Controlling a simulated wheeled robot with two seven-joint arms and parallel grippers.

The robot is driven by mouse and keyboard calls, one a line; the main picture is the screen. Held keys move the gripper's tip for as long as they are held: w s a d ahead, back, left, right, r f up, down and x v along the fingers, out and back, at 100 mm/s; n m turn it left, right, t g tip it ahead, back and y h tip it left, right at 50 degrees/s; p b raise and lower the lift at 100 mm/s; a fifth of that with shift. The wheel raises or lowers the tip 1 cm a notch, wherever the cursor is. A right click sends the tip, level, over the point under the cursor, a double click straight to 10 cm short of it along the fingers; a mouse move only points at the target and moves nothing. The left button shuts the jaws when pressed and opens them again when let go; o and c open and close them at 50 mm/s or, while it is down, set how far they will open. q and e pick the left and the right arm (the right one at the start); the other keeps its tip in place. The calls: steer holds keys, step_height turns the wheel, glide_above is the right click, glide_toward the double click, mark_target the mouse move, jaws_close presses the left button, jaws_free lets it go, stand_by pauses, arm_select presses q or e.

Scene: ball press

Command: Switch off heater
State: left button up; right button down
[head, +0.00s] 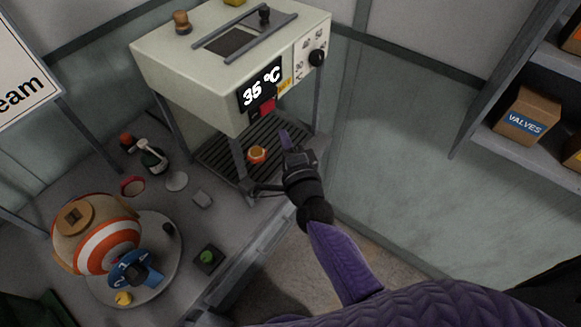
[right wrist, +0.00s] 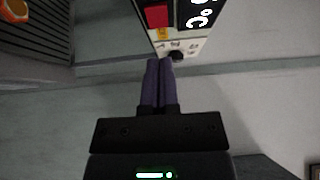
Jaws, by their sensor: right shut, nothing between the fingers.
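The heater is a cream box-shaped machine (head: 185,75) on legs, with a lit display (head: 262,86) reading 35 °C. A red switch or block (head: 267,106) sits below the display; it also shows in the right wrist view (right wrist: 157,15). A black round knob (head: 317,58) is on the panel right of the display and shows in the right wrist view (right wrist: 176,56). My right gripper (head: 285,138) is shut and empty, below the machine's front. In the right wrist view its fingertips (right wrist: 159,64) point toward the knob; contact cannot be told. My left gripper is not in view.
An orange-and-white ball (head: 257,155) lies on the slatted grate under the machine. A larger striped round object (head: 105,245) stands on a round plate at lower left. A green button (head: 207,256) is near the table edge. A shelf with a VALVES box (head: 526,118) is at right.

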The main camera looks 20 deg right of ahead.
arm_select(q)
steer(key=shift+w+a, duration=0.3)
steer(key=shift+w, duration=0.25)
arm_select(e)
steer(key=s+a, duration=0.2)
steer(key=s, duration=0.4)
steer(key=shift+a, duration=0.1)
